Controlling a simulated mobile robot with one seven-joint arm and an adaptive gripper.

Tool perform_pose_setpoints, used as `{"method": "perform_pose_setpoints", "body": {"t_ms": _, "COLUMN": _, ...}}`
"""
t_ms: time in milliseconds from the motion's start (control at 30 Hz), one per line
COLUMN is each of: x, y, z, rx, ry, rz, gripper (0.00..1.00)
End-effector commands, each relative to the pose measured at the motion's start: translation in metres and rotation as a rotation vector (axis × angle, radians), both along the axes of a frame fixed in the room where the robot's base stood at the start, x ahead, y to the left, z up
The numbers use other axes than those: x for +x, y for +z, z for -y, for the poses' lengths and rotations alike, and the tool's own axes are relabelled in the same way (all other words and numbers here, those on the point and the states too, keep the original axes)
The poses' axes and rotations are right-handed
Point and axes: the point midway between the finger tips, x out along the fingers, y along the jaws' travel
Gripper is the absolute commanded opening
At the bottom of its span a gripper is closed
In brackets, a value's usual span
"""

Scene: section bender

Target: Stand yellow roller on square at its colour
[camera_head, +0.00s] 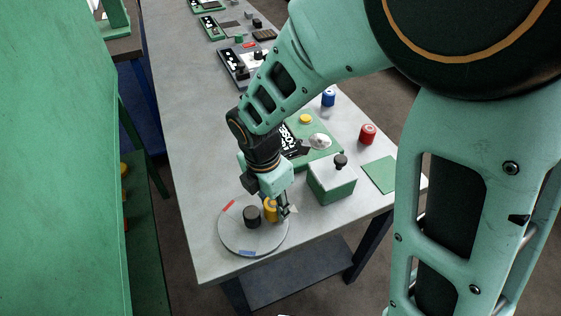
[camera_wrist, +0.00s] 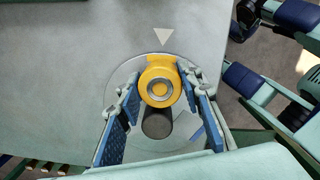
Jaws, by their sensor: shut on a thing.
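The yellow roller (camera_head: 270,211) is upright at the right side of a round grey disc (camera_head: 238,243). My gripper (camera_head: 277,207) is shut on it, pointing down. In the wrist view the roller (camera_wrist: 160,86) shows its ringed top between the two blue-padded fingers. A yellow patch (camera_wrist: 155,59) shows at the disc's edge, just beyond the roller and partly hidden by it. The disc also bears a red mark (camera_head: 229,206) and a blue mark (camera_head: 246,253). I cannot tell whether the roller's base touches the disc.
A dark post (camera_head: 252,217) stands mid-disc, close to the roller. A green box with a knob (camera_head: 331,184) is to the right. A red roller (camera_head: 367,134) and a blue roller (camera_head: 328,98) stand farther back. A white triangle (camera_wrist: 164,36) marks the table beside the disc.

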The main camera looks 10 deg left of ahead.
Motion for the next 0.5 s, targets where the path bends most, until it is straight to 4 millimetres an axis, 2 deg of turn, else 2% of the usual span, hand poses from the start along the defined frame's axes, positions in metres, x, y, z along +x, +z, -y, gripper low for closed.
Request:
{"method": "perform_pose_setpoints", "body": {"t_ms": 167, "x": 0.0003, "y": -0.0042, "z": -0.0002, "rx": 0.001, "ry": -0.001, "rz": 0.001, "gripper": 0.00}}
{"method": "perform_pose_setpoints", "body": {"t_ms": 200, "x": 0.0001, "y": -0.0031, "z": -0.0002, "rx": 0.000, "ry": -0.001, "rz": 0.000, "gripper": 0.38}}
{"method": "perform_pose_setpoints", "body": {"t_ms": 300, "x": 0.0001, "y": -0.0029, "z": -0.0002, "rx": 0.000, "ry": -0.001, "rz": 0.000, "gripper": 0.49}}
{"method": "perform_pose_setpoints", "body": {"t_ms": 500, "x": 0.0001, "y": -0.0027, "z": -0.0003, "rx": 0.000, "ry": 0.000, "rz": 0.000, "gripper": 0.51}}
